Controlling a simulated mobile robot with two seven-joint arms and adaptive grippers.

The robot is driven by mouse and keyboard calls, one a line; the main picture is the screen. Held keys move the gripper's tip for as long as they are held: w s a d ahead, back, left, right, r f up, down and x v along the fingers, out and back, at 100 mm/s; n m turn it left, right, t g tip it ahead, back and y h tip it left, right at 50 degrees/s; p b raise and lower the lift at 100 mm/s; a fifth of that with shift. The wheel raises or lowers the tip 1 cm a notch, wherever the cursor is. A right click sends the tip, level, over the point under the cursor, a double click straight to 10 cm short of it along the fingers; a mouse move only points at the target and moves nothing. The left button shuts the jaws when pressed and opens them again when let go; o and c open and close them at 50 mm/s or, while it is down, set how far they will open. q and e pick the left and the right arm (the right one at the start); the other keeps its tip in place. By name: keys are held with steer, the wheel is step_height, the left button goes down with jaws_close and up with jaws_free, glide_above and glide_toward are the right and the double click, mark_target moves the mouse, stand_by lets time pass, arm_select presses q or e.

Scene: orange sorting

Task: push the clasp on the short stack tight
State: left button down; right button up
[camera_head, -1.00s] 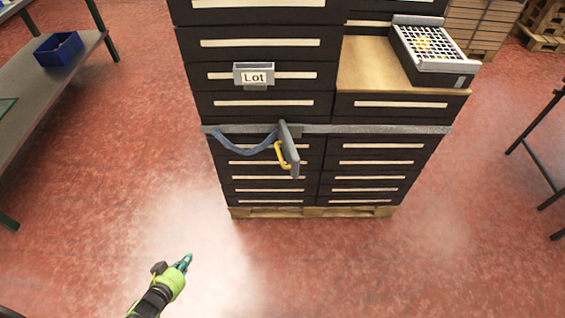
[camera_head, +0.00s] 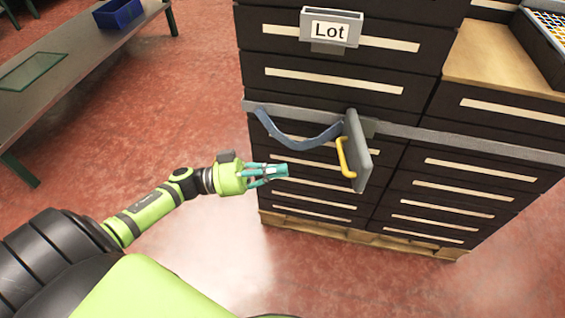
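The stack of black crates (camera_head: 334,78) has pale label strips and stands on a wooden pallet. A grey strap (camera_head: 480,143) runs around it. The clasp (camera_head: 358,150) is a grey plate with a yellow handle (camera_head: 345,158) on the front of the strap. The plate sticks out from the crates, and a slack blue band (camera_head: 296,138) sags to its left. My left gripper (camera_head: 284,171) has teal fingers that look closed together, with nothing seen between them. It is left of the yellow handle, apart from it in the picture. My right gripper is out of view.
A "Lot" sign holder (camera_head: 330,31) hangs on the stack above the strap. A grey table (camera_head: 75,62) with a blue bin (camera_head: 119,13) stands at the left. A grated box (camera_head: 545,45) is at the upper right. Red floor (camera_head: 185,120) is open between table and stack.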

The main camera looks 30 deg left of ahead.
arm_select(q)
steer(key=x, duration=1.1)
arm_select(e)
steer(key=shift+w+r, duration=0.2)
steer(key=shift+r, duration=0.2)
arm_select(q)
steer(key=shift+w, duration=0.1)
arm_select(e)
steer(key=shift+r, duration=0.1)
